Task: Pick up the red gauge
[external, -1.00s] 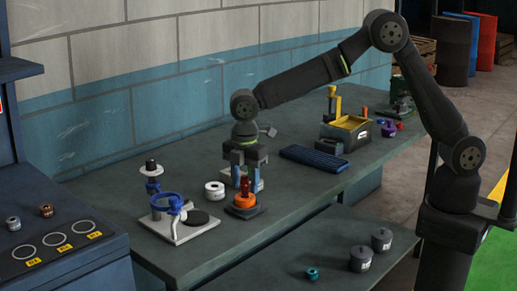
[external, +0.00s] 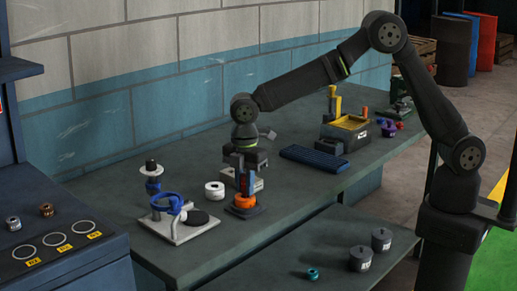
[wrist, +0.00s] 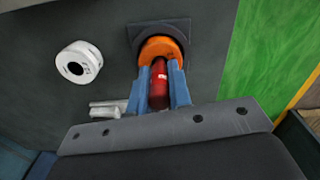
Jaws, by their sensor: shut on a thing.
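The red gauge (wrist: 159,88) is a red cylinder standing between my blue fingers in the wrist view, its far end at an orange ring (wrist: 163,47) on a dark square base. My gripper (wrist: 162,75) is shut on the red gauge. In the external view my gripper (external: 245,188) points down over the orange ring (external: 244,201) on the bench, and the fingers mostly hide the gauge. The gauge still appears to be in or just at the ring; I cannot tell whether it is clear of it.
A white roll (external: 215,190) stands left of the gripper. A white stand (external: 185,232) with a blue ring is nearer the front left. A blue ribbed tray (external: 313,159) and a yellow bin (external: 345,131) are to the right. Bare bench lies in front of the tray.

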